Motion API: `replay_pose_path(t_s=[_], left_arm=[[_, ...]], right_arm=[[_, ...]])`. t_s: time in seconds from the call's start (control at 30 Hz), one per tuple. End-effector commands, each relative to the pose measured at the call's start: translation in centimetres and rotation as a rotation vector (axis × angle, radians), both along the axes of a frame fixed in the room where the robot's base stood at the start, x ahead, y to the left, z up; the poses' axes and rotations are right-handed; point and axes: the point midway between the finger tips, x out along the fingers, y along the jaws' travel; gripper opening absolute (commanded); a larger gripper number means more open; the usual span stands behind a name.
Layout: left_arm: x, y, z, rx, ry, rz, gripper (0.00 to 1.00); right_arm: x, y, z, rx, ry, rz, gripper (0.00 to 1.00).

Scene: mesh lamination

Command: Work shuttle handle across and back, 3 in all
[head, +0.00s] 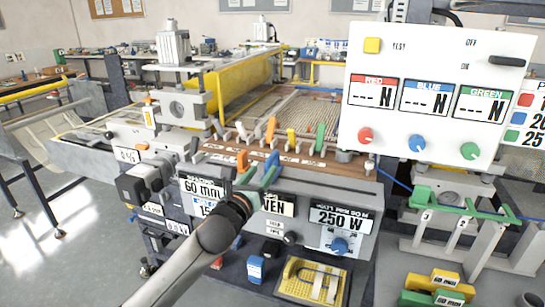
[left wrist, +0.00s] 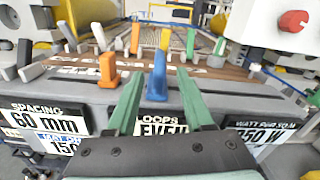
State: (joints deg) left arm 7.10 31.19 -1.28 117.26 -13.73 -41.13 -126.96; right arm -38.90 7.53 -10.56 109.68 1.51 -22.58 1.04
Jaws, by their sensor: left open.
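My left gripper (head: 257,176) is open at the front of the lamination machine, its two green fingers pointing at the slotted front rail. In the left wrist view, a blue upright handle (left wrist: 157,78) stands between and just beyond the fingertips of that gripper (left wrist: 157,88); I cannot tell whether they touch it. The blue handle (head: 272,162) also shows in the head view. An orange upright handle (left wrist: 108,70) stands left of the fingers, apart from them. No label shows which is the shuttle handle. My right gripper is not in view.
Behind the rail stand several small levers, including an orange one (head: 271,129), a yellow one (head: 291,138) and a green one (head: 320,137). A white control panel (head: 430,90) with knobs rises at the right. A yellow tray (head: 313,281) lies low in front.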

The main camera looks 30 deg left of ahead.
Motion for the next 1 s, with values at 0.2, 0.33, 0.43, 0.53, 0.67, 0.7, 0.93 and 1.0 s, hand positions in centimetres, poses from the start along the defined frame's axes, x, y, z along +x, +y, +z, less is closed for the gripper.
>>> replay_pose_path(t_s=[0.2, 0.33, 0.43, 0.53, 0.67, 0.7, 0.93, 1.0], left_arm=[[3.9, 0.9, 0.2, -0.006, -0.002, 0.000, 0.52], [5.8, 1.4, 0.1, -0.005, -0.002, -0.001, 0.52], [6.9, 1.6, 0.1, -0.005, -0.001, -0.001, 0.52], [7.7, 1.8, 0.0, -0.004, -0.001, -0.001, 0.52], [8.2, 1.9, 0.1, -0.004, -0.001, -0.002, 0.52], [8.3, 1.9, 0.0, -0.003, -0.001, -0.002, 0.52], [8.3, 1.9, 0.0, -0.003, -0.001, -0.002, 0.52], [8.3, 1.9, 0.0, -0.003, -0.001, -0.002, 0.48]], right_arm=[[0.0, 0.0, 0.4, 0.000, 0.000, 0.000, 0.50], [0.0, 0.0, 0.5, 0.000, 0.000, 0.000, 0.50], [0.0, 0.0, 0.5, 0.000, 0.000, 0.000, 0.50], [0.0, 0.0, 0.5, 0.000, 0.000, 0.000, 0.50], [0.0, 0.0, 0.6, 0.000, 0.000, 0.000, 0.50], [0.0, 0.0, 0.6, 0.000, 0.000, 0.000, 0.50], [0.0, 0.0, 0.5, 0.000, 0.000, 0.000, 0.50], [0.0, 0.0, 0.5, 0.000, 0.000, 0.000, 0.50]])
